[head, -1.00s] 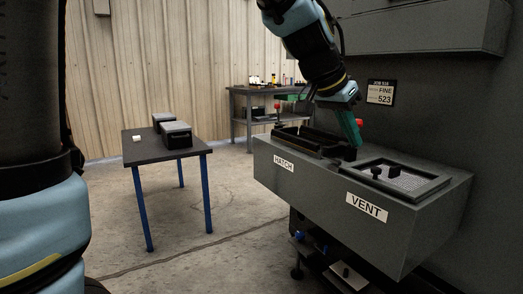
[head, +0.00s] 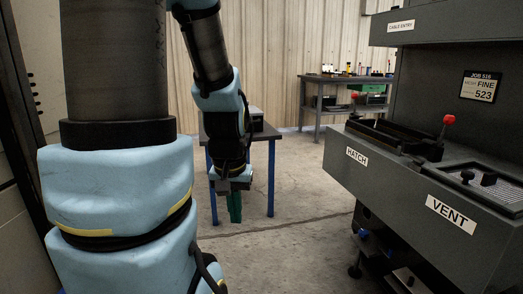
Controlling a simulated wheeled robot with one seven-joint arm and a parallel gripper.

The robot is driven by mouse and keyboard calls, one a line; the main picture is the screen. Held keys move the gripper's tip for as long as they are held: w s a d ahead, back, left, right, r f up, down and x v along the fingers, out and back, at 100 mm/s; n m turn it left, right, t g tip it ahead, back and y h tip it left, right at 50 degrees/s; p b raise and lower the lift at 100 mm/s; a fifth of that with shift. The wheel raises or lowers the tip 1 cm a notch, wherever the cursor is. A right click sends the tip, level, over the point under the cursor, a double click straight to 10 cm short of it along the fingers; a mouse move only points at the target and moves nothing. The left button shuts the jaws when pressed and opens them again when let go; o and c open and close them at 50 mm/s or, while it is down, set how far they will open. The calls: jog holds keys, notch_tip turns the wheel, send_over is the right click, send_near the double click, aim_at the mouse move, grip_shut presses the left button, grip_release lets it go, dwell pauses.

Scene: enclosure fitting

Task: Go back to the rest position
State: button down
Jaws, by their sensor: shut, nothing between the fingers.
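My gripper (head: 234,208) hangs from my arm left of centre in the head view. Its green fingers point down and are shut with nothing between them. It is in front of the small table and apart from the enclosure (head: 400,182) at the right. My arm hides most of the tabletop.
The small table (head: 270,180) has blue legs. A workbench (head: 317,108) stands at the back. The floor (head: 300,240) between table and enclosure is clear.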

notch_tip(320, 180, up, 20)
jog(key=p, duration=2)
jog(key=shift+s+a+p, duration=0.25)
jog(key=shift+a+p, duration=0.05)
jog(key=shift+a, duration=0.1)
